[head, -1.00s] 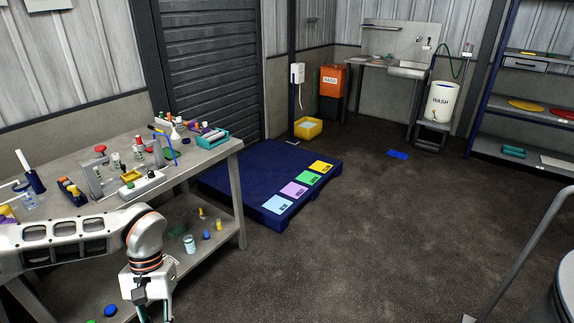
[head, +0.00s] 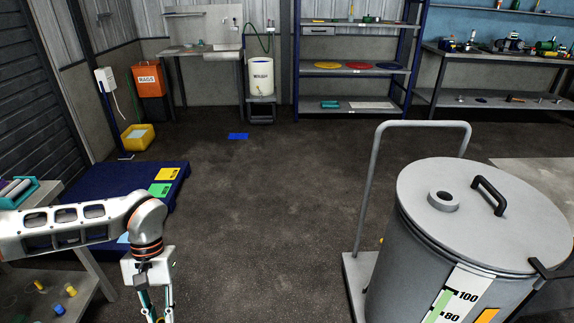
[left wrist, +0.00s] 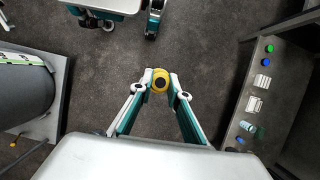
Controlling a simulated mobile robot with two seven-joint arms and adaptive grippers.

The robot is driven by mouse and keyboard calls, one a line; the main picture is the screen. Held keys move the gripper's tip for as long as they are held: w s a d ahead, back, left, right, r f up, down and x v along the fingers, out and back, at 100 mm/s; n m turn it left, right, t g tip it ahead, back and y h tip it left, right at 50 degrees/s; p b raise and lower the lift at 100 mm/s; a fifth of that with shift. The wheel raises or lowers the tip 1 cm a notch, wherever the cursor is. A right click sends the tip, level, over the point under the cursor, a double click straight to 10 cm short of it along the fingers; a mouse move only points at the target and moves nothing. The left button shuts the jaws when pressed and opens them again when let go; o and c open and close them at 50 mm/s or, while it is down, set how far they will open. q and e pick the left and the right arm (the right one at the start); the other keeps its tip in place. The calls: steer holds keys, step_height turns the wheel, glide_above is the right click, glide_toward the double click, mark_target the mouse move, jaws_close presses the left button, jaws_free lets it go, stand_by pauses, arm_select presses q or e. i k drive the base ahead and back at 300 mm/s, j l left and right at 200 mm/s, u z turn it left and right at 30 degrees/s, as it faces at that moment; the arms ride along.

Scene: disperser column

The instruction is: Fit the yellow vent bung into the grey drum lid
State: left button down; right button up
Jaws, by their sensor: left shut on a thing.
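The grey drum lid (head: 470,240) tops a large grey drum (head: 410,270) at the right of the head view. A raised round collar (head: 443,201) with a dark opening sits on the lid, left of a black handle (head: 488,196). My left gripper (head: 157,317) hangs at the lower left, well apart from the drum. In the left wrist view its fingertips (left wrist: 160,83) are shut on the yellow vent bung (left wrist: 160,76), which has a dark round centre. The drum (left wrist: 20,95) shows at that view's left edge. My right gripper is not in view.
The drum stands on a trolley with a tall grey handle (head: 365,185). A dark blue pallet (head: 130,180) and workbench (head: 85,285) lie at the left. The floor (head: 260,220) between pallet and trolley is clear. Shelves (head: 360,105) stand at the back.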

mark_target(486, 216)
steer(key=i+j+z, duration=0.1)
steer(key=z, duration=0.3)
steer(key=j+z, duration=0.1)
steer(key=z, duration=0.3)
steer(key=j+z, duration=0.2)
steer(key=z, duration=0.25)
steer(key=i+j+z, duration=0.1)
steer(key=z, duration=0.25)
steer(key=j+z, duration=0.35)
steer(key=i+j+z, duration=0.1)
steer(key=z, duration=0.25)
steer(key=j+z, duration=0.6)
steer(key=j, duration=0.2)
